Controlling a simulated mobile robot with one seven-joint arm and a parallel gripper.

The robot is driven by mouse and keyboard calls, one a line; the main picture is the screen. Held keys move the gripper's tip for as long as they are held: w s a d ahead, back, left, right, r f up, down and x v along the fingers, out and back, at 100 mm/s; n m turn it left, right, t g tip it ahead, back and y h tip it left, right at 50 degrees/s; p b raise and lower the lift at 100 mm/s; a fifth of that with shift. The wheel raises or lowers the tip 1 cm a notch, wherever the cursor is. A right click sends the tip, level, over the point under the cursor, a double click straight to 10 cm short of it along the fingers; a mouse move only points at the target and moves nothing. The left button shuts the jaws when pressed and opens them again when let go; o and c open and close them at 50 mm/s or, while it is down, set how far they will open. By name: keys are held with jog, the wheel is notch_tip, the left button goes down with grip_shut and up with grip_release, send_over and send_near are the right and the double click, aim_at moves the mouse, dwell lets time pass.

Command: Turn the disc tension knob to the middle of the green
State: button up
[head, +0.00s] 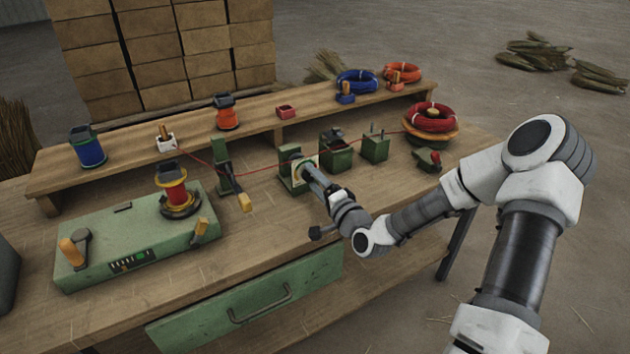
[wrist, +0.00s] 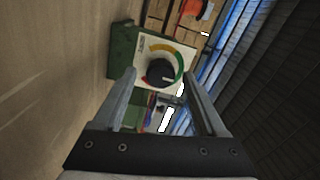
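The disc tension knob (wrist: 158,72) is black and round, with a pale pointer mark. It sits on a white dial plate (wrist: 143,48) with a coloured arc; yellow and green parts show. The plate is on the front of a green box (head: 288,160), in the middle of the bench. My gripper (wrist: 159,77) is open, its two fingers apart on either side of the knob in the wrist view. I cannot tell whether the fingertips reach around it. In the head view my gripper (head: 311,170) is in front of the dial and hides the knob.
A red wire runs along the bench past green guide blocks (head: 376,147) to a red coil (head: 433,117) at right. A green winder (head: 120,245) with cranks stands at left. A shelf (head: 110,163) with spools runs behind. A green drawer (head: 245,305) is below.

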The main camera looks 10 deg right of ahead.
jog(key=p+v, duration=0.3)
jog(key=v, duration=1.4)
jog(key=shift+s+p, duration=0.2)
jog(key=shift+p, duration=0.15)
